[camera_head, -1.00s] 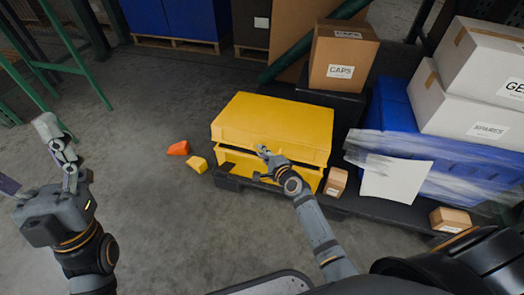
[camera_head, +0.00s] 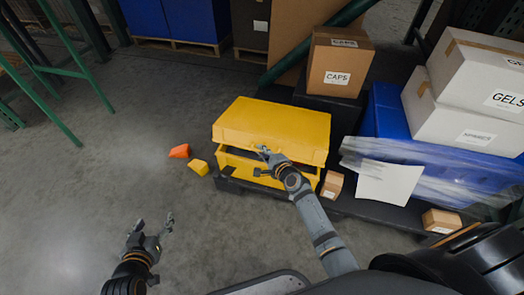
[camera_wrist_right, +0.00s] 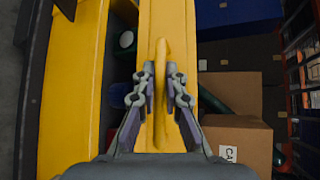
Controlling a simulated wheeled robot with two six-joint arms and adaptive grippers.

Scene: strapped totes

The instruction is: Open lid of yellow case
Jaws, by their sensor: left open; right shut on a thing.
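The yellow case (camera_head: 270,130) stands on a dark pallet. Its lid (camera_head: 272,125) is slightly raised at the front, with a dark gap above the yellow base (camera_head: 250,168). My right gripper (camera_head: 264,153) is at the lid's front edge. In the right wrist view, my right gripper (camera_wrist_right: 166,95) has its fingers on both sides of a yellow handle (camera_wrist_right: 161,70) on the lid edge. That view also shows the case's inside, with something white in it. My left gripper (camera_head: 153,232) is open and empty over the floor, left of the case and apart from it.
An orange block (camera_head: 179,151) and a yellow block (camera_head: 198,167) lie on the floor left of the case. A CAPS box (camera_head: 338,65) stands behind. A wrapped blue tote (camera_head: 395,130) and small cartons (camera_head: 332,185) are to the right.

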